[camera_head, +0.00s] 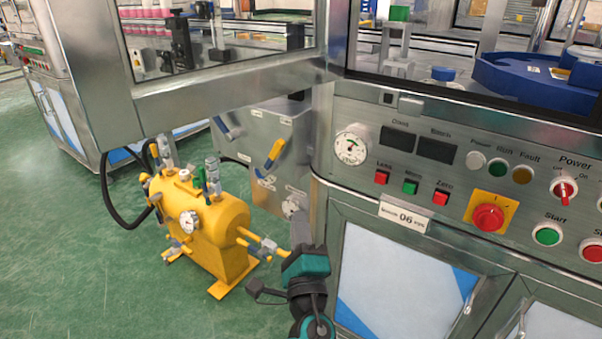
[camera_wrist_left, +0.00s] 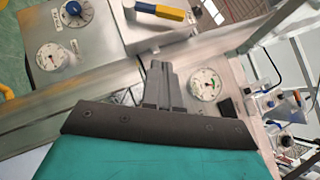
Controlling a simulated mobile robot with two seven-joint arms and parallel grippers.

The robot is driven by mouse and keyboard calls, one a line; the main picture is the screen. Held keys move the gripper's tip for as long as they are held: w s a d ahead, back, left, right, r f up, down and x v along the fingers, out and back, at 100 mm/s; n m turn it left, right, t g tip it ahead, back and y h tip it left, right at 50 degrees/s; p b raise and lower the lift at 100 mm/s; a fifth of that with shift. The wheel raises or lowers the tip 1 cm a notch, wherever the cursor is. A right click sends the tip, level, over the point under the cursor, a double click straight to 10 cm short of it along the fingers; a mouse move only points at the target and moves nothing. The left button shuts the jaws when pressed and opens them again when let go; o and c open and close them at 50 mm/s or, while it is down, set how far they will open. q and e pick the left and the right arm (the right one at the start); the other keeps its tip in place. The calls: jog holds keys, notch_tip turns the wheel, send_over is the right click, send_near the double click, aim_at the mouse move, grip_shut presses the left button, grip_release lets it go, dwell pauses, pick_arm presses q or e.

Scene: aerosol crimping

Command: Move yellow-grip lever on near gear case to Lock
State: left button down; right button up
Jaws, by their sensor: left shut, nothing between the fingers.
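The near gear case (camera_head: 283,128) is a grey metal box on the side of the machine. Its yellow-grip lever (camera_head: 274,155) stands slanted on the front face; the small labels around it are unreadable. My left gripper (camera_head: 299,228) is shut and empty, in front of and below the case, apart from the lever. Its closed fingers (camera_wrist_left: 158,72) point towards the case in the left wrist view. My right gripper is not in view.
A blue-handled lever (camera_head: 222,128) is left of the yellow one. A yellow tank (camera_head: 215,235) with valves stands left of my gripper. The control panel (camera_head: 455,150) with buttons and a gauge (camera_head: 351,147) is at right. Green floor (camera_head: 70,260) is clear at left.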

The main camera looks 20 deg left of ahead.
aim_at(275, 156)
pick_arm(q)
jog(key=s+a+r+x, duration=0.1)
jog(key=a+x, duration=0.1)
jog(key=x, duration=1.1)
jog(key=shift+s+r+b, duration=0.2)
jog(key=shift+r+b, duration=0.05)
jog(key=shift+b, duration=0.1)
